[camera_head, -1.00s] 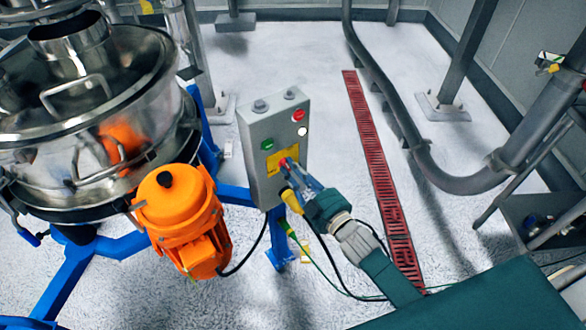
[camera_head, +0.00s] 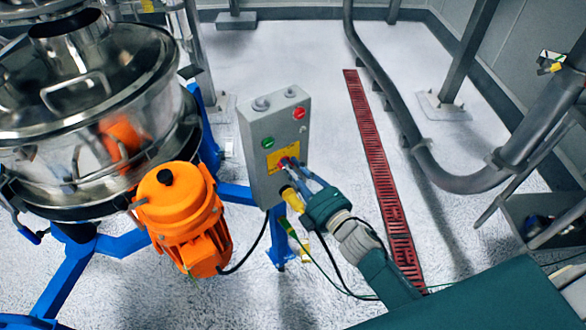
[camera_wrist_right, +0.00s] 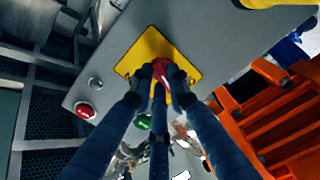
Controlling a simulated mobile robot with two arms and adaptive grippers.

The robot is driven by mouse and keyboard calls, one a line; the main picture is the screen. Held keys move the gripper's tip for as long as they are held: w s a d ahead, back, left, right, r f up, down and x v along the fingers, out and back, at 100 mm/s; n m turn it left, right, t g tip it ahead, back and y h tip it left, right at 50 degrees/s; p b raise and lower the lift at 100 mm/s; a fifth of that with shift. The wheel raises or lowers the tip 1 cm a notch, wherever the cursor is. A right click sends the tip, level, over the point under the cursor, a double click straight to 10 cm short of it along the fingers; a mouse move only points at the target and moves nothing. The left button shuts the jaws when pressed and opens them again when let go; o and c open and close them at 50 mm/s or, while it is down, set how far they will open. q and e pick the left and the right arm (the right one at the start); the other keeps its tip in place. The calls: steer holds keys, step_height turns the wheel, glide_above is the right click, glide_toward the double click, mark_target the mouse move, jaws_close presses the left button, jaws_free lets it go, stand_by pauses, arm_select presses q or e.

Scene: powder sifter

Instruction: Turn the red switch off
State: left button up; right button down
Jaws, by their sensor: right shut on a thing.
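The red switch (camera_wrist_right: 160,70) is a knob on a yellow plate (camera_wrist_right: 133,62), set in the front of a grey control box (camera_wrist_right: 215,65). In the head view the box (camera_head: 262,187) stands upright, with the yellow plate (camera_head: 274,160) at mid-height. My right gripper (camera_head: 289,166) reaches it from the lower right. In the right wrist view its blue fingers (camera_wrist_right: 160,78) are closed around the red knob and partly cover it. The knob's exact angle is hard to tell. My left gripper is not in view.
The box also carries a green button (camera_head: 267,143), a red button (camera_head: 299,113) and a small pale lamp (camera_head: 303,130). An orange motor (camera_head: 180,215) and steel sifter (camera_head: 95,110) stand left. Cables hang below the gripper. Open floor lies right, with a red drain grate (camera_head: 378,170).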

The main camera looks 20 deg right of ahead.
steer(key=shift+n+b, duration=0.35)
steer(key=shift+n, duration=1.35)
steer(key=shift+a, duration=0.1)
steer(key=c, duration=1.7)
jaws_free()
steer(key=shift+o, duration=0.2)
steer(key=v, duration=1.2)
